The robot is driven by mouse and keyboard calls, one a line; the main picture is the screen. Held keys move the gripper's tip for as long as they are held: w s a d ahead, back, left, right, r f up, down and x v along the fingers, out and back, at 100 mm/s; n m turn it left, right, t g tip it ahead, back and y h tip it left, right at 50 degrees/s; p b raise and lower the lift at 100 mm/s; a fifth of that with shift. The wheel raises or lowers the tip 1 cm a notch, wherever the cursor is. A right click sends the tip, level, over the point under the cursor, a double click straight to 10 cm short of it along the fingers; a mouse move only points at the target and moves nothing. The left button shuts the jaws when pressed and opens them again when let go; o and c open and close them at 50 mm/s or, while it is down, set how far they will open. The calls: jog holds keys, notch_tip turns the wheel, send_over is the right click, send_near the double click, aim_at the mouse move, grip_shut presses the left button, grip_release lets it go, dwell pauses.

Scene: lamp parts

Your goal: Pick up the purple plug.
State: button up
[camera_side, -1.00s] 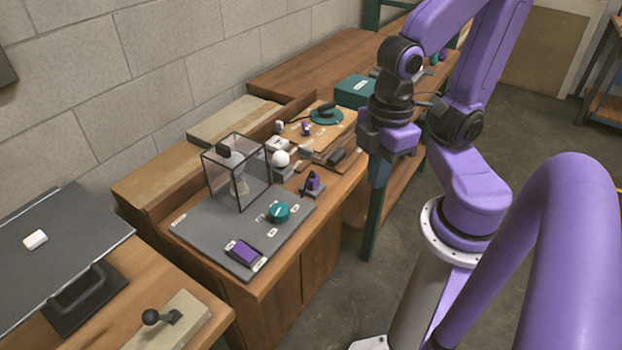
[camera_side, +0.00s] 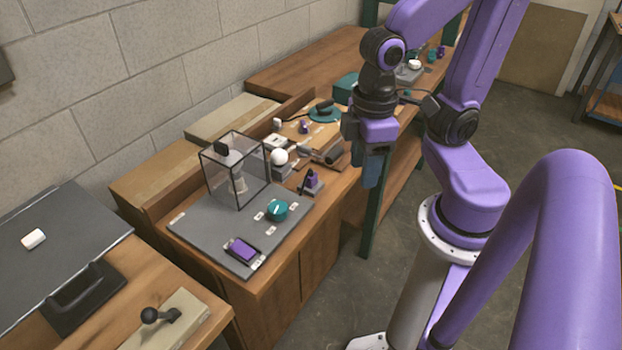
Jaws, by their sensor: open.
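A small purple piece with a thin black part rising from it (camera_side: 312,181) stands at the right edge of the grey mat; it looks like the purple plug, but it is too small to be sure. Another small purple piece (camera_side: 304,127) sits farther back on the light wooden board. A flat purple block (camera_side: 242,250) lies in a dark holder at the mat's front. My gripper (camera_side: 372,172) points down to the right of these pieces, beyond the bench's edge. It is open and touches none of them; the gap between its fingers is hard to see.
A clear box with a dark frame (camera_side: 236,172) stands on the grey mat (camera_side: 205,238). A teal round part (camera_side: 277,210) and a white ball on a base (camera_side: 280,157) are near the small purple piece. A teal disc (camera_side: 325,113) lies farther back.

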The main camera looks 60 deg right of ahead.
jog(key=w+d+r+m, duration=0.1)
jog(key=w+d+m, duration=0.1)
jog(key=w+m, duration=0.95)
jog(key=m, duration=1.6)
send_over(311, 171)
jog(key=f, duration=1.1)
jog(key=shift+s+a+f, duration=0.25)
jog(key=shift+a, duration=0.1)
jog(key=shift+w+d+f, duration=0.1)
jog(key=shift+d+f, duration=0.1)
jog(key=shift+f, duration=0.85)
jog(key=shift+w+d+f, duration=0.1)
jog(key=shift+d+f, duration=0.05)
jog(key=shift+f, duration=1.45)
grip_shut()
